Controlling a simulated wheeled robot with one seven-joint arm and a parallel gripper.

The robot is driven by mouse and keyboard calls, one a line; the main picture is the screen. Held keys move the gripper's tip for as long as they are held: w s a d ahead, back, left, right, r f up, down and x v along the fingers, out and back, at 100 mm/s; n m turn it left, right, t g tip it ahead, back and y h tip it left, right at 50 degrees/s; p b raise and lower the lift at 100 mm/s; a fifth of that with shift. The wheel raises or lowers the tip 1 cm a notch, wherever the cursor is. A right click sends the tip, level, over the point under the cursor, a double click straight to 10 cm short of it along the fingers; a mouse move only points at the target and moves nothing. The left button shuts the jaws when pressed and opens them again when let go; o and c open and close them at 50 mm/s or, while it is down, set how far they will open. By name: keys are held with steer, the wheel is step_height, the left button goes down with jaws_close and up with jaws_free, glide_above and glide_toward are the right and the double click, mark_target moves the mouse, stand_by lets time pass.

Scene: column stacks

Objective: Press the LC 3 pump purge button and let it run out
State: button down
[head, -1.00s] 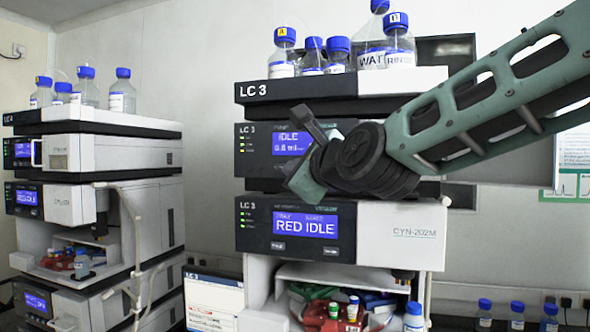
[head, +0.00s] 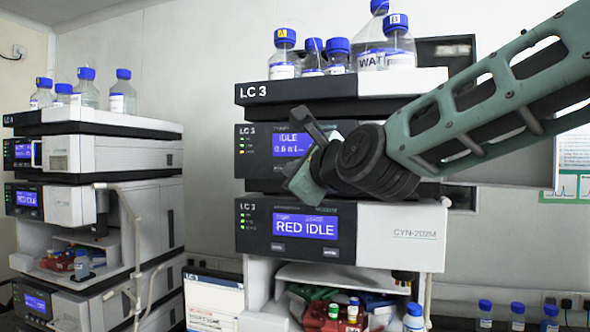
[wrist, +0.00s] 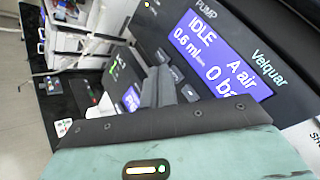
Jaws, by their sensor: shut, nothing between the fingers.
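The LC 3 pump module (head: 256,167) is the upper dark-fronted unit of the middle stack in the head view. Its blue display reads IDLE; in the wrist view the pump display (wrist: 219,53) also shows "A air", 0.6 ml and a 0 pressure reading. A row of small dark buttons (wrist: 175,73) runs below that display; I cannot read which is purge. My gripper (wrist: 158,88) is shut and empty, its fingertips close to the panel by the buttons. I cannot tell whether they touch. In the head view, my gripper hides the panel's right part.
Below is the LC 3 module (head: 304,226) reading RED IDLE. Blue-capped bottles (head: 398,42) stand on top of the stack. An open bay with vials (head: 333,310) lies lower down. The LC 4 stack (head: 100,157) stands at left, with a gap between.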

steer(key=shift+w+f+b, duration=0.1)
steer(key=shift+w+b, duration=0.05)
steer(key=shift+b, duration=0.3)
stand_by(0.4)
steer(key=shift+w+d, duration=0.15)
steer(key=shift+w, duration=0.1)
steer(key=shift+w+d+b, duration=0.15)
steer(key=shift+w+b, duration=0.25)
steer(key=shift+b, duration=0.3)
stand_by(0.5)
steer(key=shift+s, duration=0.1)
steer(key=shift+s+a, duration=0.3)
steer(key=shift+s, duration=0.4)
steer(key=s, duration=0.1)
steer(key=s+a+p, duration=0.1)
steer(key=s, duration=0.1)
steer(key=s+p, duration=0.1)
steer(key=shift+s+a, duration=0.35)
steer(key=shift+s, duration=0.05)
